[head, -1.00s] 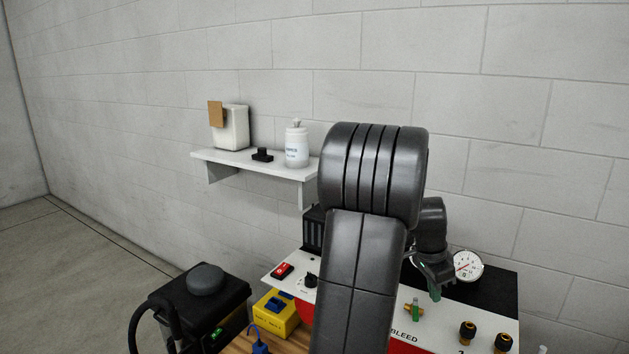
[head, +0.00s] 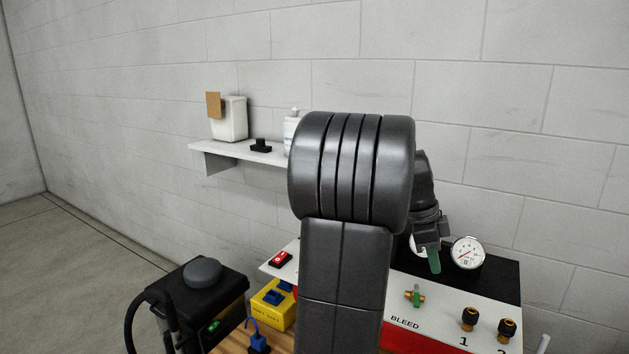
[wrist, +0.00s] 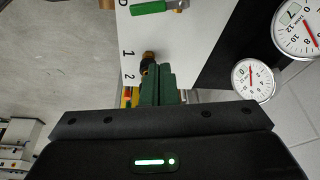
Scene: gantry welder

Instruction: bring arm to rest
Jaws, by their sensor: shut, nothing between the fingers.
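My arm stands in the middle of the head view, its dark grey elbow high in front of the wall. My gripper (head: 433,262) is partly behind the arm, with its green fingers pointing down above the white panel of the welder (head: 450,317), left of a round gauge. In the wrist view the green fingers of my gripper (wrist: 157,88) are together, with nothing held between them. The panel (wrist: 205,35) lies beyond the fingers, apart from them as far as I can tell.
Brass fittings (head: 468,318), a green-handled valve (head: 415,296) and a gauge (head: 468,252) stand on the panel. A wall shelf (head: 222,151) holds a white container and a bottle partly hidden by my arm. A black box (head: 202,300) and a yellow box (head: 272,308) stand left.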

